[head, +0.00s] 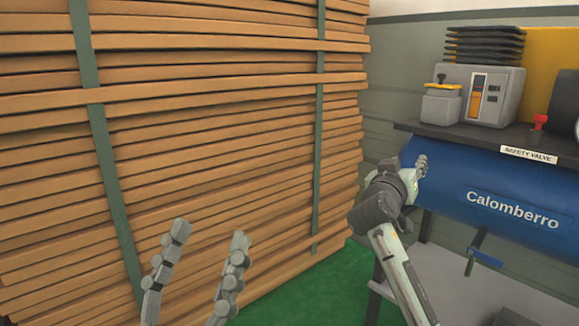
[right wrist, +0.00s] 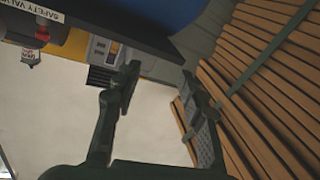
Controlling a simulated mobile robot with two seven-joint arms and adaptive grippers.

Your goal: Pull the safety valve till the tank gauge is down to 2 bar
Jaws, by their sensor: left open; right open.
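The blue tank (head: 480,195), lettered "Calomberro", lies under a dark shelf at the right of the head view. A label (head: 528,154) reading "SAFETY VALVE" is on the shelf's front edge. A small red fitting (head: 541,122) stands just above it; a red part (right wrist: 42,27) by the label also shows in the right wrist view. No readable tank gauge shows. My right gripper (head: 421,165) is in front of the tank's left end, left of the red fitting; its fingers (right wrist: 158,82) are open and empty. My left gripper (head: 206,275) is open and empty before the stacked boards.
A tall stack of strapped wooden boards (head: 220,130) fills the left. A grey box (head: 480,95) and a yellow-lidded canister (head: 441,104) stand on the shelf. A blue-handled lever (head: 485,257) hangs below the tank. Green floor (head: 330,290) shows between stack and stand.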

